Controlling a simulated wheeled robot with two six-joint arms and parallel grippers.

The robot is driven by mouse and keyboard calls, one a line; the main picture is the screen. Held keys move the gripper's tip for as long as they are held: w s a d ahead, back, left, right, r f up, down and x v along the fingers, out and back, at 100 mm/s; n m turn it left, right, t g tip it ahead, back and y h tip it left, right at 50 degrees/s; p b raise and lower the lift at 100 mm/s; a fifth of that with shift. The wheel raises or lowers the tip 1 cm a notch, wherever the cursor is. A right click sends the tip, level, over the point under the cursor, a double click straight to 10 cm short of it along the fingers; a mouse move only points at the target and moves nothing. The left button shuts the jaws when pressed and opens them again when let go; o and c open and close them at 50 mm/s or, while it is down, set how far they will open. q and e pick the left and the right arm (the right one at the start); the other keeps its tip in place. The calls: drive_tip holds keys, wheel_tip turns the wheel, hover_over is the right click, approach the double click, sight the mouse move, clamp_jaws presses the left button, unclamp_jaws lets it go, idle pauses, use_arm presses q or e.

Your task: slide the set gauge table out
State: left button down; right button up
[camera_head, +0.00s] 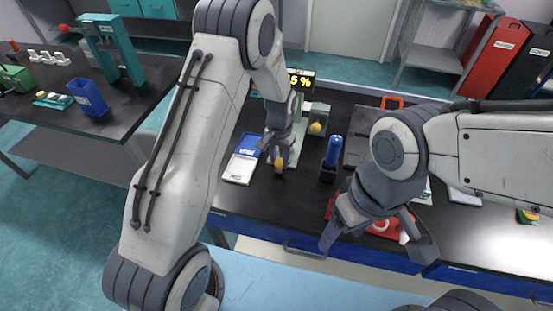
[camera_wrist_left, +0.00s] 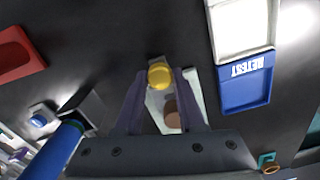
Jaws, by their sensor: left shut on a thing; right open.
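A yellow knob (camera_head: 279,163) sits at the front end of a pale, narrow slide, which I take to be the set gauge table (camera_wrist_left: 194,88). My left gripper (camera_head: 282,155) points down and is shut on the knob. In the left wrist view the yellow knob (camera_wrist_left: 160,75) shows between my left fingertips, with a brown round piece (camera_wrist_left: 172,113) on the pale slide. The arm and gripper hide much of the gauge in the head view. My right gripper (camera_head: 378,243) is open and empty, above the front of the bench near a red tray (camera_head: 380,230).
A blue and white RETEST tray (camera_head: 240,168) lies just left of the left gripper.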

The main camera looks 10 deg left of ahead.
use_arm(q)
drive_tip(key=shift+s+d, duration=0.15)
use_arm(e)
drive_tip(key=shift+s+d, duration=0.2)
drive_tip(key=shift+d, duration=0.05)
use_arm(q)
drive_tip(key=c, duration=0.9)
unclamp_jaws()
drive_tip(key=o, duration=0.4)
drive_tip(key=shift+s, duration=0.15)
use_arm(e)
drive_tip(key=shift+s+d, duration=0.1)
use_arm(q)
drive_tip(key=shift+a, duration=0.2)
drive_tip(key=shift+r, duration=0.1)
drive_tip(key=shift+r, duration=0.3)
wheel_tip(320, 180, up, 10)
drive_tip(key=b, duration=0.2)
drive_tip(key=shift+f, duration=0.15)
use_arm(e)
wheel_tip(320, 180, down, 2)
drive_tip(key=shift+f, duration=0.1)
